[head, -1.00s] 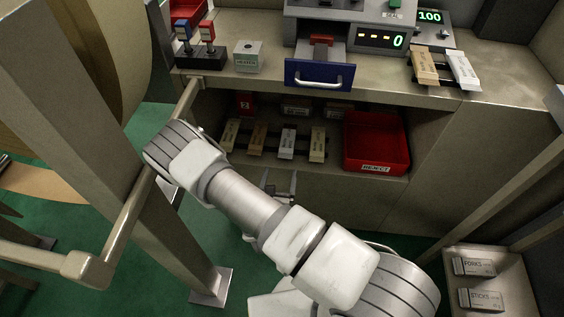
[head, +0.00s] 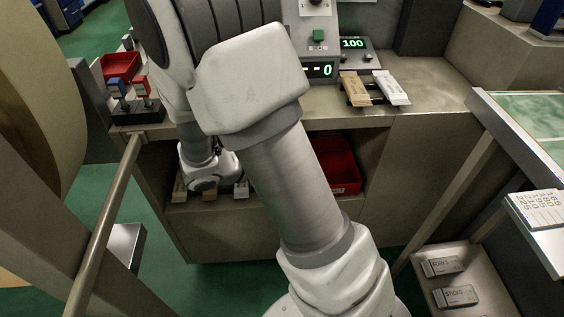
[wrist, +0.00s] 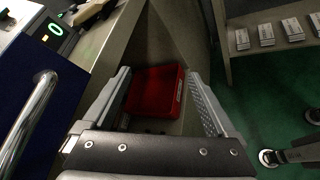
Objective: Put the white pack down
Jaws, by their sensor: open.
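One white pack (head: 390,88) lies on a dark rack on the counter, right beside a tan pack (head: 355,89). Another white pack (head: 241,189) shows on the lower shelf, partly covered by my arm. In the wrist view my gripper (wrist: 160,88) is open, its two fingers wide apart. I see no pack between them. Beyond the fingers is the red bin (wrist: 153,93). In the head view my arm hides the fingertips, so I cannot tell their distance from the packs.
A blue drawer front with a metal handle (wrist: 28,122) is close on the left in the wrist view. The red bin also shows on the shelf in the head view (head: 338,166). Labelled packs (head: 443,266) lie on a low stand at right. A metal rail (head: 105,225) runs at left.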

